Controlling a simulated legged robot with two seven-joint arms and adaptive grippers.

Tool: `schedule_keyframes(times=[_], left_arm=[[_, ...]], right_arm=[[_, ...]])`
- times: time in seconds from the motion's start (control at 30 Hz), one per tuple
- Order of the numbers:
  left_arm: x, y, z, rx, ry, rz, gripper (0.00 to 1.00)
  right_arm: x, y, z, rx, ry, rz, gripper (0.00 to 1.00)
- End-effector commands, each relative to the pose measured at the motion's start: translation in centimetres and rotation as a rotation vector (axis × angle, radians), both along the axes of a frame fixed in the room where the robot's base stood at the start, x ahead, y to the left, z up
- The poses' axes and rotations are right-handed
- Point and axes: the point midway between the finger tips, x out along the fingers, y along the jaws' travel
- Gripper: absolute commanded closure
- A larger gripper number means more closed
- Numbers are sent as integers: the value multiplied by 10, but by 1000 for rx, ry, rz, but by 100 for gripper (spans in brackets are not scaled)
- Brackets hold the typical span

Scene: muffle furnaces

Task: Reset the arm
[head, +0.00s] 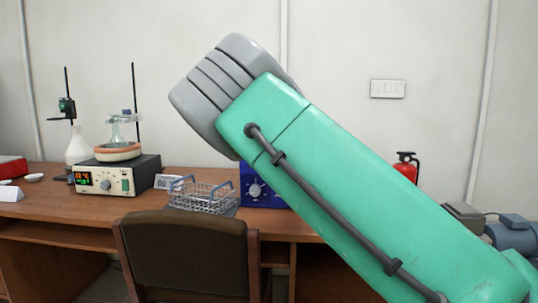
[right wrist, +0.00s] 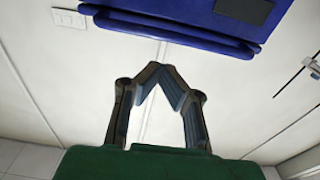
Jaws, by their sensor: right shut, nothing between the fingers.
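My right arm (head: 370,190), green with a grey end, reaches up from the lower right across the head view. Its gripper does not show there. In the right wrist view my right gripper (right wrist: 161,70) is shut, its dark fingertips meeting with nothing between them. A blue box-like body (right wrist: 185,25) shows at the top of that view, apart from the fingers. In the head view a blue device with a dial (head: 257,188) stands on the desk, partly hidden behind my arm. My left gripper is in neither view.
The wooden desk (head: 75,214) holds a hotplate (head: 118,178) with glassware and a wire basket (head: 203,196). A brown chair (head: 187,255) stands in front. A red extinguisher (head: 405,168) and a grey pump (head: 512,235) are at right. The wall has a switch plate (head: 387,89).

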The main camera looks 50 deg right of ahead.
Motion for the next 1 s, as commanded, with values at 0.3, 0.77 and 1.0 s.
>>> schedule_keyframes(times=[0.3,0.77,1.0], left_arm=[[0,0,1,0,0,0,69],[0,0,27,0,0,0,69],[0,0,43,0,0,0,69]], right_arm=[[-1,4,-8,5,17,4,100],[-75,110,-267,246,656,165,100],[-178,217,-376,410,1042,355,100]])
